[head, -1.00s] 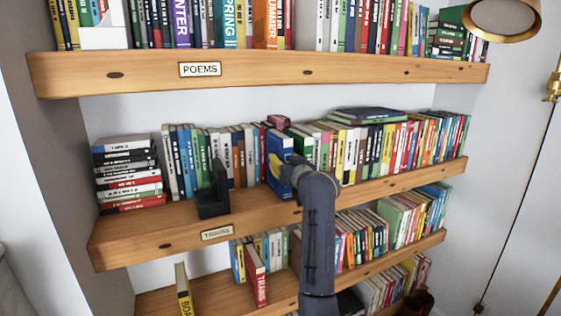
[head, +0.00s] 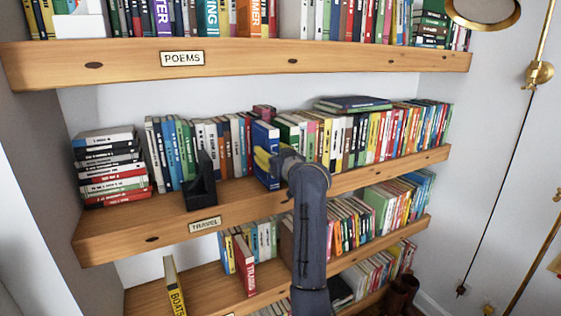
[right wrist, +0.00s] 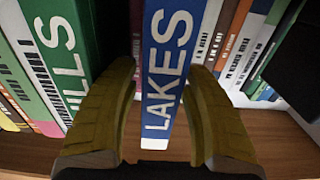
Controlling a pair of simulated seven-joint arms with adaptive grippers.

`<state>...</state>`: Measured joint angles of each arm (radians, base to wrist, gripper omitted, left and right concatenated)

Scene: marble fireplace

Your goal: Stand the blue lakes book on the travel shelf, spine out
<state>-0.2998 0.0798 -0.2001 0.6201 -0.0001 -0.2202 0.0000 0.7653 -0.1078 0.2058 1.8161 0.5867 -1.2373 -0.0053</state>
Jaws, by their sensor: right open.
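The blue lakes book (head: 266,146) stands upright on the travel shelf (head: 120,228), in the row of books. Its spine faces out, and the right wrist view shows the word LAKES on it (right wrist: 167,70). My right gripper (head: 275,165) is at the book's front; my arm and gripper hide part of its right side. In the right wrist view my right gripper's yellow fingers (right wrist: 160,105) are open, one on each side of the spine, with gaps between them and the book. My left gripper is not in view.
A green book reading ILLS (right wrist: 62,50) stands close beside the lakes book. A black bookend (head: 201,185) is on the shelf to the left, near a stack of lying books (head: 112,165). The poems shelf (head: 240,61) runs above.

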